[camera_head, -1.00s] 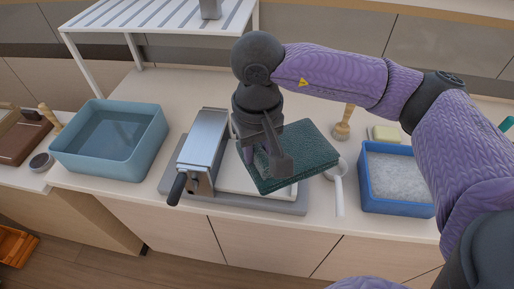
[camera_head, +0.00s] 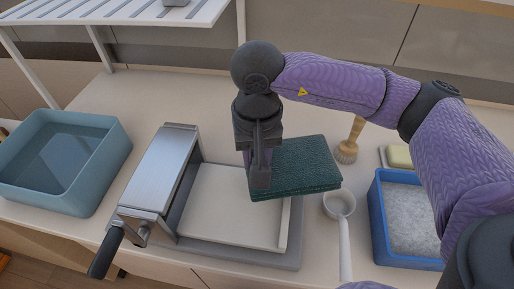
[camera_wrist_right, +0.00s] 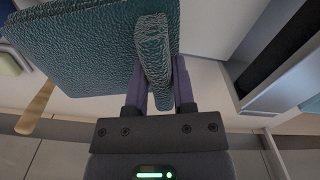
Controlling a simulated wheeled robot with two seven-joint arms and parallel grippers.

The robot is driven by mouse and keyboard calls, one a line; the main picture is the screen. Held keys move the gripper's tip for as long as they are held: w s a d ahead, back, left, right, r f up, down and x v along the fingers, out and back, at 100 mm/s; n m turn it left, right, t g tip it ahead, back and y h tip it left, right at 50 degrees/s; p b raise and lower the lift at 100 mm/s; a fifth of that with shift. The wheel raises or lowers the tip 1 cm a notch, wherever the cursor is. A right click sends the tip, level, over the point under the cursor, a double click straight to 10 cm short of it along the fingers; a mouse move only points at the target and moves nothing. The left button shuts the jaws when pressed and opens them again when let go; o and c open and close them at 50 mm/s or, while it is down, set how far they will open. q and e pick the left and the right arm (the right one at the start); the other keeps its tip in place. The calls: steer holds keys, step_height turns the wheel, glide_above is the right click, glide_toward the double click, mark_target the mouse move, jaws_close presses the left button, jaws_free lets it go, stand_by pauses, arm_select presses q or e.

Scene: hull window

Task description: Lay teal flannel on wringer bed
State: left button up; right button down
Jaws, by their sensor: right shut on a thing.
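The teal flannel (camera_head: 303,167) is a folded, textured square pad. My right gripper (camera_head: 259,180) is shut on its left edge and holds it over the right part of the wringer bed (camera_head: 222,212), a pale flat plate with a low raised edge on its right. In the right wrist view the flannel (camera_wrist_right: 85,50) fills the upper left, with a fold of it between the fingers (camera_wrist_right: 160,85). The head view does not clearly show whether the flannel touches the bed. The wringer's metal roller housing (camera_head: 163,170) stands at the bed's left. My left gripper is not in view.
A blue-grey basin of water (camera_head: 65,160) stands at the left. A white ladle (camera_head: 340,205) lies just right of the wringer. A blue tub of suds (camera_head: 408,220), a wooden brush (camera_head: 349,142) and a soap dish (camera_head: 397,157) are further right. A white rack (camera_head: 120,12) stands behind.

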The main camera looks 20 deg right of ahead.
steer(key=m, duration=0.2)
steer(key=m+p, duration=0.1)
steer(key=m, duration=0.3)
steer(key=shift+w+a+r+m+p, duration=0.1)
steer(key=shift+w+r+m+p, duration=0.15)
steer(key=shift+m+p, duration=0.15)
steer(key=m+p, duration=0.1)
steer(key=m, duration=0.4)
steer(key=shift+w+m, duration=0.15)
steer(key=shift+m, duration=0.25)
steer(key=m+p, duration=0.2)
steer(key=m, duration=0.5)
steer(key=shift+w+f, duration=0.1)
steer(key=m, duration=0.3)
steer(key=shift+p, duration=0.3)
steer(key=m, duration=0.4)
steer(key=shift+w+f+p, duration=0.1)
steer(key=shift+f+p, duration=0.15)
steer(key=shift+p, duration=0.05)
steer(key=shift+f+m, duration=0.1)
steer(key=shift+m, duration=0.3)
steer(key=shift+f, duration=0.15)
step_height(320, 180, down, 3)
steer(key=shift+r+b, duration=0.1)
steer(key=shift+b, duration=1.1)
